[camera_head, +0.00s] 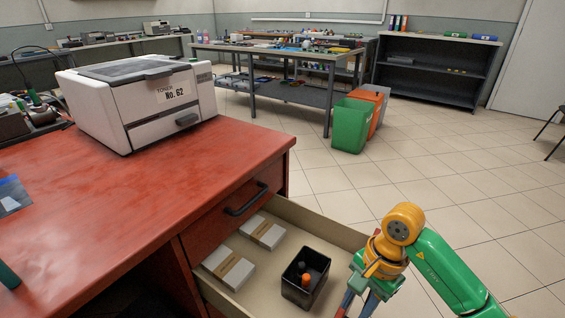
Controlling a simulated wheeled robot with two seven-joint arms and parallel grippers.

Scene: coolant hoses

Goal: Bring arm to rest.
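My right arm, green with an orange wrist, comes in from the lower right. Its gripper (355,304) points down at the front right side of an open drawer (330,228). Its two fingers look spread apart with nothing visible between them, though the tips are close to the bottom edge of the picture. The drawer is pulled out from under a red-topped bench (150,190). It holds a black square bin (303,290) with an orange and a dark item inside, left of the gripper, and two pale boxes (262,232) with brown bands. My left gripper is not in view.
A white printer-like machine (140,98) labelled No. 62 stands on the bench. Green and orange bins (352,125) stand on the tiled floor behind. A workbench (280,88) and a dark shelf (435,70) are farther back. The floor right of the drawer is clear.

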